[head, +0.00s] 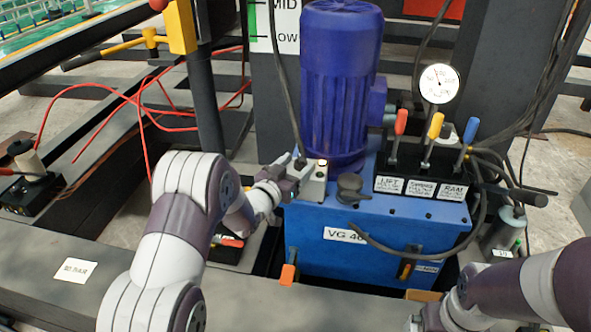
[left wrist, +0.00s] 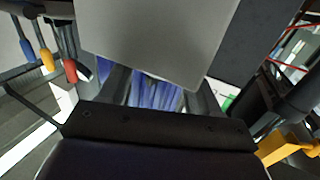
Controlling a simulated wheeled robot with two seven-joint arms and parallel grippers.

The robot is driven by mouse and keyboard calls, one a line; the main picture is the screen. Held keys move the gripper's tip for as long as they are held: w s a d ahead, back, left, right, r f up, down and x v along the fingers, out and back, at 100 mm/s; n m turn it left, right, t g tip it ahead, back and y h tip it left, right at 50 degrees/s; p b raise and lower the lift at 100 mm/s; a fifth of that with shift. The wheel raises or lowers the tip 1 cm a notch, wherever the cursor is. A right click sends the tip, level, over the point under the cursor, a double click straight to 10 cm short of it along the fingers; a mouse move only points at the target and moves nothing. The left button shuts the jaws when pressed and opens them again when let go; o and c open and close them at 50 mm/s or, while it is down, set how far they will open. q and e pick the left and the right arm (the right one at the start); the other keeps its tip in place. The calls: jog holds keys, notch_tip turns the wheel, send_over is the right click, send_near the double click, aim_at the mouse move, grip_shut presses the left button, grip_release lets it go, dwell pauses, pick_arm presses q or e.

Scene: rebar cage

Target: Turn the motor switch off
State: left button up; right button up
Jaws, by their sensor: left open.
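The motor switch box (head: 314,184) is a small light grey box on the blue tank (head: 310,225), just in front of the blue motor (head: 341,80). A small lit lamp (head: 322,162) shows on its top. My left gripper (head: 284,180) is at the left side of the box, open, with nothing seen between its fingers. In the left wrist view, a large grey face, apparently the switch box (left wrist: 160,35), fills the top, close to the fingertips. The switch lever's position cannot be made out. My right gripper (head: 428,318) is low at the right, partly cut off by the frame.
Red, yellow and blue valve levers (head: 436,126) and a pressure gauge (head: 439,84) stand right of the motor. A black cap (head: 349,186) is beside the switch box. A cable (head: 283,85) drops to the box. Dark beams and red hoses (head: 140,103) lie left.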

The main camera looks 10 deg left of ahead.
pick_arm(q)
jog(key=c, duration=1)
jog(key=n+y, duration=0.1)
jog(key=y, duration=0.1)
jog(key=d+n+t+y, duration=0.1)
jog(key=n+y, duration=0.1)
jog(key=y, duration=0.1)
jog(key=shift+s+r, duration=0.1)
jog(key=shift+c, duration=0.2)
jog(key=shift+n+y, duration=0.8)
jog(key=shift+y, duration=0.3)
jog(key=o, duration=1)
jog(key=shift+o, duration=0.2)
jog(key=shift+s, duration=0.1)
jog(key=s+p, duration=0.4)
jog(key=s, duration=0.8)
jog(key=shift+s, duration=0.3)
